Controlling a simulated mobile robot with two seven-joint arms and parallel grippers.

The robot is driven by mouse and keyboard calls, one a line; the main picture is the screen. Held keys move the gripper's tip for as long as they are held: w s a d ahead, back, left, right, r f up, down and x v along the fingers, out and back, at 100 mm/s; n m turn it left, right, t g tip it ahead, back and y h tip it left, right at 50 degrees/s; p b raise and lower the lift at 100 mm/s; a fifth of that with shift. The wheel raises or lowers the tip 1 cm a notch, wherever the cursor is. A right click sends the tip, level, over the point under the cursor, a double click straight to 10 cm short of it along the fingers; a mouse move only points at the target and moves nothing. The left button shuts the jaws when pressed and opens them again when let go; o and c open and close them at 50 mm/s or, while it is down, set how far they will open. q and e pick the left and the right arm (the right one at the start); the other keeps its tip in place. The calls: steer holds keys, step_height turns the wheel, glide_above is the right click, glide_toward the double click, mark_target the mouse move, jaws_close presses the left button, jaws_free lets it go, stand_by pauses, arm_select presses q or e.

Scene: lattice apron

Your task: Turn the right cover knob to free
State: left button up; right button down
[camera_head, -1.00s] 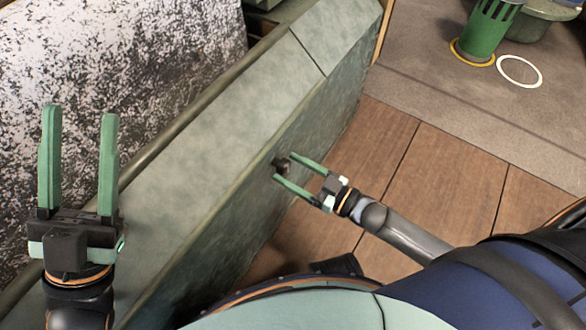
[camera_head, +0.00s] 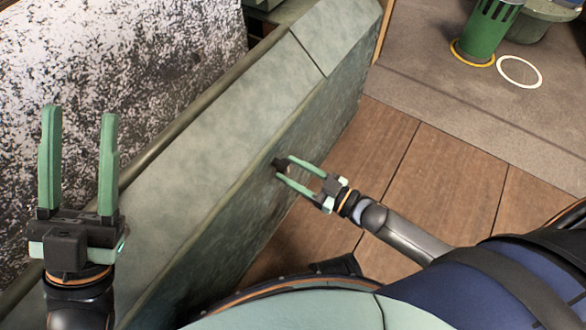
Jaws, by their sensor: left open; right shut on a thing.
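The right cover knob (camera_head: 279,164) is a small dark knob on the side face of the grey-green cover (camera_head: 215,150). My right gripper (camera_head: 284,168) has its green fingers shut on the knob, one on each side of it. The fingers hide part of the knob, and its turned position is too small to read. My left gripper (camera_head: 79,112) is open and empty, with its fingers pointing up the picture at the left, over the cover and speckled panel area.
A black-and-white speckled panel (camera_head: 120,70) lies behind the cover. A green slotted cylinder (camera_head: 487,32) stands at the upper right beside a white ring (camera_head: 519,71) on a grey mat (camera_head: 450,95).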

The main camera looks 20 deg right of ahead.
steer(key=n+p, duration=0.1)
steer(key=n, duration=0.2)
steer(key=shift+n, duration=0.3)
steer(key=n, duration=0.4)
steer(key=shift+s+a+n+p, duration=0.1)
steer(key=shift+n+p, duration=0.2)
steer(key=shift+p, duration=0.1)
steer(key=n, duration=0.4)
steer(key=shift+f+n, duration=0.2)
steer(key=shift+n, duration=0.1)
steer(key=shift+n+b, duration=0.4)
steer(key=shift+n, duration=1.8)
steer(key=shift+c, duration=1.5)
jaws_free()
steer(key=p+v, duration=0.2)
steer(key=v, duration=1)
steer(key=shift+s, duration=0.25)
